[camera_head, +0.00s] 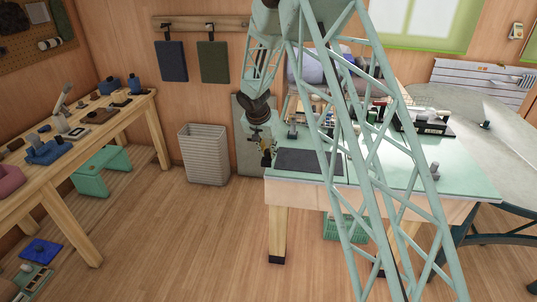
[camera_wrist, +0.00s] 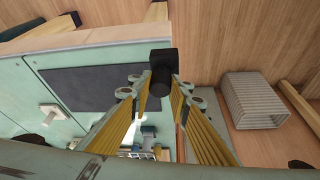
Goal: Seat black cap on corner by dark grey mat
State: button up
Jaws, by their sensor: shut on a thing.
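My gripper (camera_wrist: 161,92) is shut on a black cap (camera_wrist: 162,62), held between the tips of its yellow ribbed fingers. In the wrist view the cap overlaps the table's corner beside the dark grey mat (camera_wrist: 95,84); I cannot tell whether they touch. In the head view my gripper (camera_head: 266,157) is at the left end of the pale green table (camera_head: 400,178), just left of the mat (camera_head: 308,162). The cap is too small to make out clearly there. The table's near left corner is just below my gripper.
A ribbed pale bin (camera_head: 204,155) stands on the floor left of the table; it also shows in the wrist view (camera_wrist: 252,100). A green crate (camera_head: 345,228) is under the table. A wooden bench (camera_head: 85,140) with several objects stands at left.

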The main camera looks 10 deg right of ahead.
aim_at(268, 157)
jog(key=shift+f+b, duration=1.6)
jog(key=shift+b, duration=0.2)
jog(key=shift+f+b, duration=1.95)
jog(key=shift+b, duration=0.55)
dwell(2.8)
jog(key=o, duration=0.9)
jog(key=shift+o, duration=0.4)
jog(key=shift+r, duration=0.1)
